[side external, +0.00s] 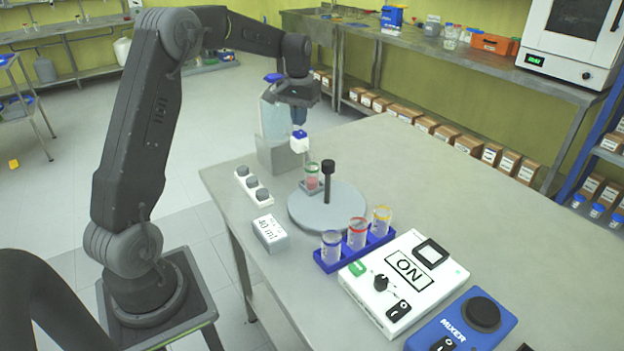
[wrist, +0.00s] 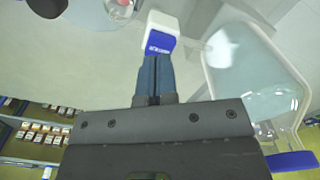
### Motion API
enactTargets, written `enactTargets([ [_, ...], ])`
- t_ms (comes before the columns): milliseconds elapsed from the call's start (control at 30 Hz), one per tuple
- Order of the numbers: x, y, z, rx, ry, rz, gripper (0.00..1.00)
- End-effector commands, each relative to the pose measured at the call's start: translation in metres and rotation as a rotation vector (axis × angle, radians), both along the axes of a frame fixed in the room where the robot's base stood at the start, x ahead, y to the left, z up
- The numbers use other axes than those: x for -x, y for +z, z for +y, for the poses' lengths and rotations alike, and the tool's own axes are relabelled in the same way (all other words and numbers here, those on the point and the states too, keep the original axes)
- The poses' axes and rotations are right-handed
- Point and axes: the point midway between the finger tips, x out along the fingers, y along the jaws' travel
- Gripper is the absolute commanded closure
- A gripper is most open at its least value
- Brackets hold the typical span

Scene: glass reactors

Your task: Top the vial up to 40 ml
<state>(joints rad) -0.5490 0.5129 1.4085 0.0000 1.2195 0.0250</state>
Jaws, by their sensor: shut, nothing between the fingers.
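The vial (side external: 312,178) has a green rim and reddish liquid low inside; it stands upright in a small holder at the plate's back edge. A clear glass bottle (side external: 273,118) with pale liquid stands behind it; the bottle also fills the right of the wrist view (wrist: 250,75). A white-and-blue tap block (side external: 299,145) sits at the bottle's front, above the vial; it shows in the wrist view (wrist: 161,33). My gripper (side external: 299,128) is shut and empty, its blue fingertips right at the block; I cannot tell if they touch. A sign (side external: 270,233) reads 40 ml.
A round grey plate (side external: 300,212) carries a black post (side external: 327,180). A blue rack (side external: 335,260) holds three coloured-rim vials. A white box (side external: 405,280) marked ON and a blue mixer (side external: 460,325) stand front right. The table's back right is clear.

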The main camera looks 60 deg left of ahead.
Motion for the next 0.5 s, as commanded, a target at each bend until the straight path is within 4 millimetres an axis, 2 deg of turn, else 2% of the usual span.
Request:
enactTargets([
  [500, 0.000, -0.020, 0.000, 0.002, 0.000, 0.003, 1.00],
])
